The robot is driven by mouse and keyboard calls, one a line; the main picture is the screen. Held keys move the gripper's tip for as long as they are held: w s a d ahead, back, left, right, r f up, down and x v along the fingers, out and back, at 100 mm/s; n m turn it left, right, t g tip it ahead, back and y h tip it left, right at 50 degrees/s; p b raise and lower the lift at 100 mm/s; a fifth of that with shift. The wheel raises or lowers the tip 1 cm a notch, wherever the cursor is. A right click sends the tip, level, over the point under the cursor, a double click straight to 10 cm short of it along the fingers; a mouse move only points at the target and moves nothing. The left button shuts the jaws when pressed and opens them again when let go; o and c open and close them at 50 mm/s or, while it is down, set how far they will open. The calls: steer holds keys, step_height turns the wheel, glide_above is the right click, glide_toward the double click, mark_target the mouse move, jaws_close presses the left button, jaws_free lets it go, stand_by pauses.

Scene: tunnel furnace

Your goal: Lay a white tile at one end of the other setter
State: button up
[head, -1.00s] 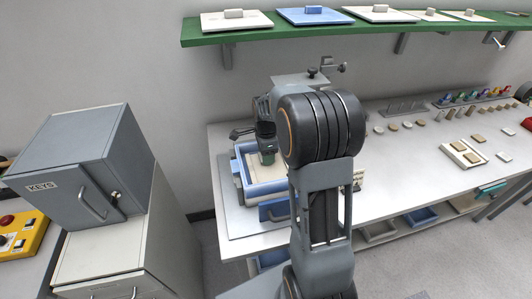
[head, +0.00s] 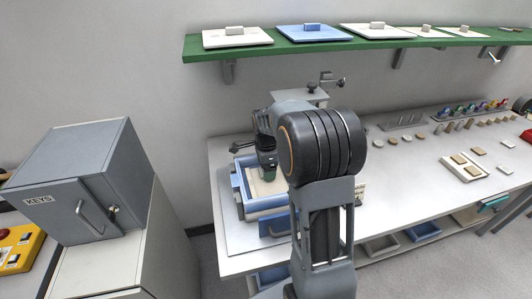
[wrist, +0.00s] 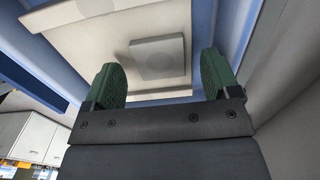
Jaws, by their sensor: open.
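A blue-walled box (head: 240,196) stands at the left end of the bench, with a cream surface (head: 262,186) inside it. My gripper (head: 267,170) points down into it, partly hidden by my arm. In the wrist view my gripper (wrist: 163,78) is open, its two green fingers apart and empty. Beyond the fingers a cream slab (wrist: 182,82) with a pale square block (wrist: 158,58) shows inside blue walls. The block appears between the fingertips; I cannot tell its distance. On the bench at right, a white setter (head: 456,163) carries tan tiles (head: 460,158).
A green shelf (head: 330,41) with knobbed white and blue plates runs above the bench (head: 400,185). Several small pieces lie along the bench's back right. A grey key cabinet (head: 70,215) stands at left. A strip of bench before the setter is clear.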

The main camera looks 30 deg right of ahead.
step_height(320, 180, up, 13)
stand_by(0.4)
steer(key=shift+a, duration=0.1)
steer(key=s+a+f+n+t, duration=0.2)
steer(key=s+a+n, duration=0.2)
steer(key=s+n, duration=0.4)
steer(key=s+a+f+n+t, duration=0.1)
steer(key=s+a+f+n, duration=0.1)
steer(key=s+a+n, duration=0.3)
steer(key=s+n, duration=0.4)
steer(key=n, duration=0.2)
steer(key=shift+s+a+f+n+t, duration=0.25)
steer(key=shift+f+n+t, duration=0.05)
steer(key=shift+n+t, duration=0.1)
steer(key=shift+s+f+n, duration=0.15)
steer(key=shift+f+n, duration=0.05)
steer(key=shift+n, duration=0.1)
steer(key=shift+c, duration=0.4)
